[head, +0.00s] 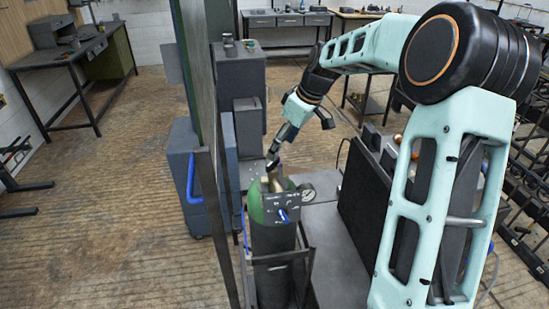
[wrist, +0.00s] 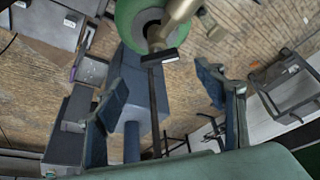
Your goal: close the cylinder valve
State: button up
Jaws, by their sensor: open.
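The green gas cylinder (head: 256,214) stands upright in a dark frame in the head view. Its green top (wrist: 126,20) is at the top of the wrist view. A brass valve (wrist: 178,22) rises from it, ending in a short dark bar-like handle (wrist: 161,58). In the head view the valve (head: 275,184) is small and partly hidden. My gripper (head: 272,161) is just above the cylinder top, pointing down. In the wrist view my gripper (wrist: 166,90) has its fingers spread and empty, with the handle above the gap between them. I see no contact.
A dark panel with a blue knob (head: 282,215) and a round gauge (head: 308,193) are at the cylinder's front and right. A tall upright panel (head: 197,80) stands close on the left. A blue-grey cabinet (head: 187,178) is behind it. Open wooden floor (head: 110,220) lies left.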

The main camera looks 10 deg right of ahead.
aim_at(275, 162)
jog(key=p+x, duration=0.1)
jog(key=x, duration=0.6)
jog(key=c, duration=1.2)
